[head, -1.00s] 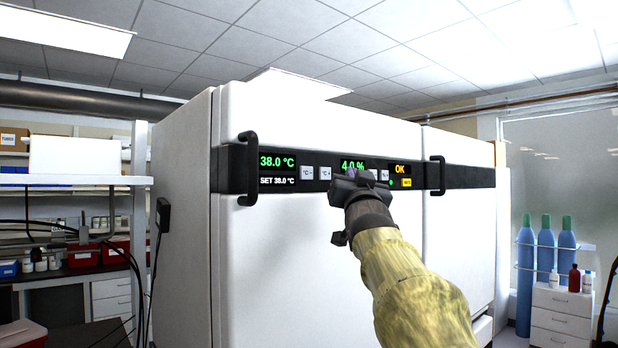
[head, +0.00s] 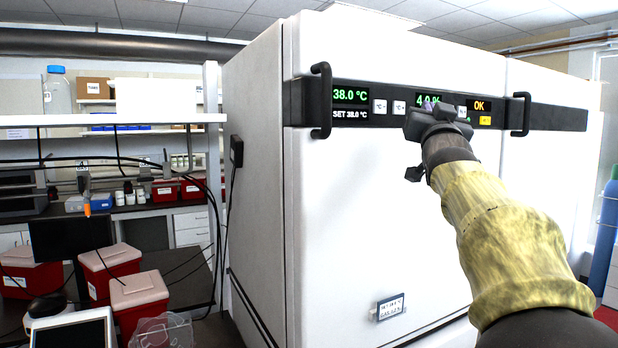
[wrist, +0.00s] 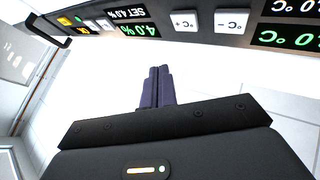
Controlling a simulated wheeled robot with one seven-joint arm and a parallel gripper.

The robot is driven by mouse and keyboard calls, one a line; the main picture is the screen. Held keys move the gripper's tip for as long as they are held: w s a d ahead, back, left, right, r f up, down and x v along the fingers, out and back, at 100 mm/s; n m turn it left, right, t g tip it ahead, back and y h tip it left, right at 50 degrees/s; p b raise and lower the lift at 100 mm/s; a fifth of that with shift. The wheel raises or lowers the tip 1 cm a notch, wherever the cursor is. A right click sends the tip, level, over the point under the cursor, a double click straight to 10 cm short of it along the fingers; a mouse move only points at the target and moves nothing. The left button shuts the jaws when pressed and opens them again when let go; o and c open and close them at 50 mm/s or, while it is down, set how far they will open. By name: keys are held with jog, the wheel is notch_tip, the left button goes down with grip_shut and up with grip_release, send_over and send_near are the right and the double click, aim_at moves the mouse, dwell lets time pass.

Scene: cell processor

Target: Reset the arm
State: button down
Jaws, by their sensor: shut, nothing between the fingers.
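My gripper (wrist: 158,86) is shut and empty in the wrist view, its dark purple fingers pressed together. In the head view my arm reaches from the lower right toward the incubator's control panel. There the gripper body (head: 435,122) covers part of the panel, and its fingertips are mostly hidden. The white incubator (head: 370,210) has a black control panel (head: 465,118) reading 38.0 °C, SET 38.0 °C, 4.0 % and OK. In the wrist view the panel (wrist: 160,22) appears upside down, beyond the fingertips, with a visible gap. Its SET 4.0 % line shows there.
Black door handles stand out at the panel's left (head: 321,100) and right (head: 520,114). At the left is a bench with red boxes with pale lids (head: 138,300), a screen (head: 75,335) and a shelf (head: 110,119). A blue cylinder (head: 605,235) stands at the far right.

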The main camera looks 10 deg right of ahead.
jog(key=w+a+f+n+g+y, duration=0.1)
jog(key=a+f+g+y, duration=0.2)
jog(key=f, duration=1.1)
jog(key=w+a+f+n+g+y, duration=0.15)
jog(key=f+g, duration=0.25)
jog(key=f, duration=1)
jog(key=s+a+f+n+g+y, duration=0.1)
jog(key=s+a+f+g, duration=0.25)
jog(key=f, duration=0.55)
jog(key=s+a+f+g, duration=0.2)
jog(key=s+a+f, duration=0.2)
jog(key=f, duration=0.4)
jog(key=s+a+f+n+g+y, duration=0.1)
jog(key=s+a+f+g, duration=0.1)
jog(key=s+f, duration=0.6)
jog(key=s+a+f+n+g, duration=0.1)
jog(key=s+a+f+g, duration=0.2)
jog(key=s+f+g, duration=0.2)
jog(key=s+f, duration=0.3)
jog(key=s, duration=0.4)
jog(key=shift+a+f+n+y, duration=0.3)
jog(key=shift+a+n+y, duration=0.05)
